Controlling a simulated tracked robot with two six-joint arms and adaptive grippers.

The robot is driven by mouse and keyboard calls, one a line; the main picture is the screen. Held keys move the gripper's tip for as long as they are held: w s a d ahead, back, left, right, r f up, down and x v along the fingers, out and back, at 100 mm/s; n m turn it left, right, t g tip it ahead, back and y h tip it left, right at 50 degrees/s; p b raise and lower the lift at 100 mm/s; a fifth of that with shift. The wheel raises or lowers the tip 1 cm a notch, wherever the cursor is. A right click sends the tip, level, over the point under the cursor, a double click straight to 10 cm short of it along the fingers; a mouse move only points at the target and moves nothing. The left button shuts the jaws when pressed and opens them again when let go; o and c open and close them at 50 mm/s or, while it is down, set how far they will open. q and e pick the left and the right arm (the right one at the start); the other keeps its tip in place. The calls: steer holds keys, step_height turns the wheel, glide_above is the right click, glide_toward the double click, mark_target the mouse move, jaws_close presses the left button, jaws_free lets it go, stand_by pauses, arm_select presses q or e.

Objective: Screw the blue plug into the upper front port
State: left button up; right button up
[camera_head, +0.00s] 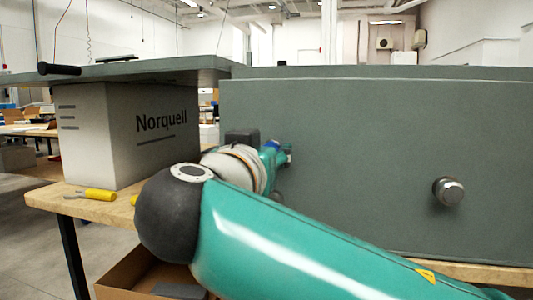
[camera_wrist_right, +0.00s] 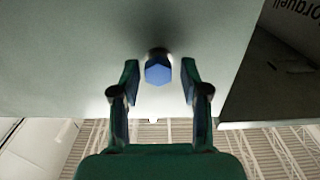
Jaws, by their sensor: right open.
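The blue plug (camera_wrist_right: 158,72) has a hexagonal head and sits at a dark round port (camera_wrist_right: 157,52) on the grey panel in the right wrist view. How deep it is seated I cannot tell. My right gripper (camera_wrist_right: 160,80) is open, with one finger on each side of the plug and a gap to it on both sides. In the head view, my right gripper (camera_head: 287,154) is at the panel (camera_head: 360,130), and a bit of blue (camera_head: 272,145) shows beside it. The port is mostly hidden there by my arm. My left gripper is not in view.
A silver round fitting (camera_head: 448,191) sticks out of the panel at right. A pale Norquell box (camera_head: 90,135) stands at left on the wooden bench (camera_head: 60,202), with a yellow-handled tool (camera_head: 98,195) in front. An open cardboard box (camera_head: 125,280) is below.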

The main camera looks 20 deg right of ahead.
steer(key=n+p, duration=1.7)
steer(key=n, duration=0.6)
steer(key=shift+s+d+n, duration=0.1)
steer(key=shift+d+n, duration=0.05)
steer(key=shift+n, duration=0.25)
jaws_close()
steer(key=shift+p, duration=0.4)
steer(key=shift+g+p, duration=0.4)
steer(key=shift+g, duration=0.1)
